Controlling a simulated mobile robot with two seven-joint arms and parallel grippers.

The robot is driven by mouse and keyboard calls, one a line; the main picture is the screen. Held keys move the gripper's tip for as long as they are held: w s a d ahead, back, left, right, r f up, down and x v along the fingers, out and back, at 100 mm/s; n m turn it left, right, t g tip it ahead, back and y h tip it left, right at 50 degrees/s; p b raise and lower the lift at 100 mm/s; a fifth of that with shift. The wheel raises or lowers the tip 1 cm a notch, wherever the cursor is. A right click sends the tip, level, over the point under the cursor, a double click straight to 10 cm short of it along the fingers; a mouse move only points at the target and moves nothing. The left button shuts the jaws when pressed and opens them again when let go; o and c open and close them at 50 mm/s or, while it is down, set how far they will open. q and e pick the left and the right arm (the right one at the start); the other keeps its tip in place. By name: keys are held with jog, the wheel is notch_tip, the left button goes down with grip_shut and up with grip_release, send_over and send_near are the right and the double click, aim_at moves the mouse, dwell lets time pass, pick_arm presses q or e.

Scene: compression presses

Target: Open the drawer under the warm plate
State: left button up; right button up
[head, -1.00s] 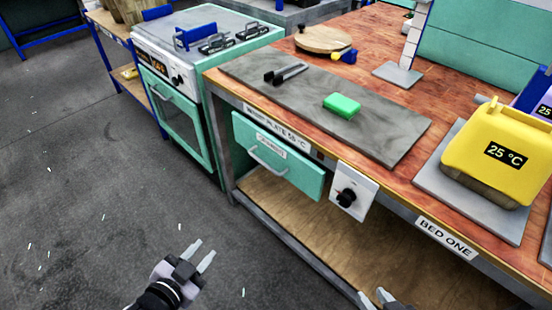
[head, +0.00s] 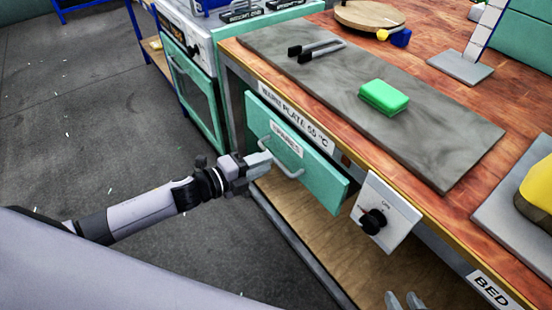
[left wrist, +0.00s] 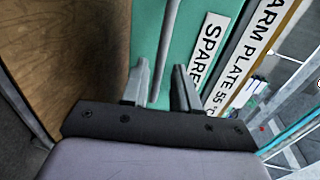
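The teal drawer (head: 318,184) with a "SPARES" label sits closed under the grey warm plate (head: 345,90). Its pale bar handle (head: 282,160) shows on the drawer front; the bar also shows in the left wrist view (left wrist: 166,50). My left gripper (head: 266,160) is at the left part of the handle. In the left wrist view its fingers (left wrist: 162,88) are apart with the bar between them, closer to the left finger. Whether either finger touches it I cannot tell. My right gripper (head: 403,300) shows only two separated fingertips at the bottom edge.
A control box with a black knob (head: 373,222) is right of the drawer. A green block (head: 384,97) and dark tongs (head: 316,50) lie on the plate. A wooden shelf (head: 300,215) is below. A teal oven (head: 195,85) stands at left.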

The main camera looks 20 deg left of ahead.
pick_arm(q)
jog(key=shift+x, duration=2)
pick_arm(e)
jog(key=shift+s+f, duration=0.1)
jog(key=shift+f, duration=0.3)
pick_arm(q)
jog(key=shift+c, duration=0.4)
grip_shut()
pick_arm(e)
jog(key=shift+w, duration=0.2)
jog(key=shift+r, duration=0.1)
